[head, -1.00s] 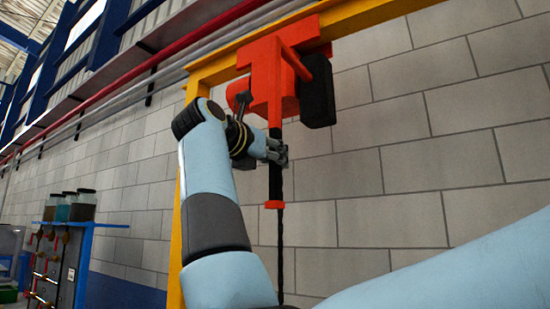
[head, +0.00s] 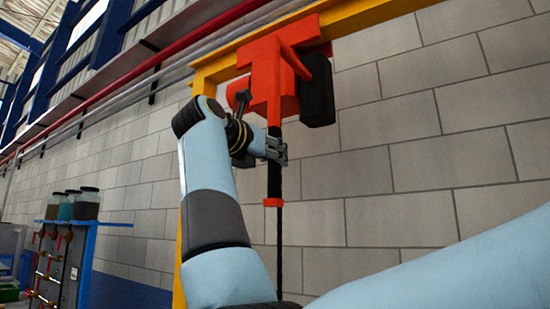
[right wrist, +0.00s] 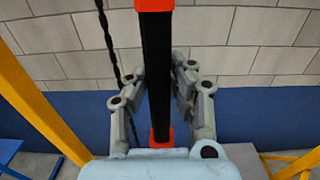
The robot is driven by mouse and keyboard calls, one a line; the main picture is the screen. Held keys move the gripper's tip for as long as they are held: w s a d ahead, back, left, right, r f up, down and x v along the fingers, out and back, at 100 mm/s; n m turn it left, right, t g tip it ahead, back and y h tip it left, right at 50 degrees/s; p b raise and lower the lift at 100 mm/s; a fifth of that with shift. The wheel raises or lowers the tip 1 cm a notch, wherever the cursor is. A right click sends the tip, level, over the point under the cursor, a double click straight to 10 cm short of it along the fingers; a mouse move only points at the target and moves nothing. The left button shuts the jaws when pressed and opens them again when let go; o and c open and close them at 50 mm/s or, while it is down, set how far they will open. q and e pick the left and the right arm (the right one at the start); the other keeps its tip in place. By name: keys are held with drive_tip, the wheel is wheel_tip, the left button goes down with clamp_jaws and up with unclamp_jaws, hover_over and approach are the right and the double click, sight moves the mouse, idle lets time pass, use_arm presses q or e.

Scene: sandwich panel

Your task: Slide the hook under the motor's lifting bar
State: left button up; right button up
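The orange-red hoist (head: 272,72) with a black box (head: 317,92) hangs from a yellow beam in the head view. A black upright handle with red ends (head: 274,181) hangs below it; the handle also shows in the right wrist view (right wrist: 156,75). My right gripper (head: 276,149) has one finger on each side of the handle, and both appear to press on it; the fingers also show in the right wrist view (right wrist: 159,76). The hook, the motor and its lifting bar are not in view. My left gripper is not in view.
A dark chain (right wrist: 106,35) hangs beside the handle. The yellow beam (head: 362,22) and its post stand near my arm. A grey block wall (head: 420,120) is behind. A blue-topped stand (head: 105,223) with several jars is at the lower left.

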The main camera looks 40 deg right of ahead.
sight(275, 111)
drive_tip(key=shift+o, duration=1)
drive_tip(key=shift+s+d, duration=0.15)
drive_tip(key=shift+s, duration=0.3)
drive_tip(key=shift+o, duration=1.2)
drive_tip(key=shift+s+d+r, duration=0.1)
drive_tip(key=shift+s+d, duration=0.05)
drive_tip(key=shift+s, duration=0.15)
drive_tip(key=shift+o, duration=0.2)
drive_tip(key=shift+w, duration=0.25)
drive_tip(key=shift+r, duration=0.1)
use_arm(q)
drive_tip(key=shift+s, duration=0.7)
use_arm(e)
wheel_tip(275, 111, up, 10)
drive_tip(key=shift+f, duration=0.2)
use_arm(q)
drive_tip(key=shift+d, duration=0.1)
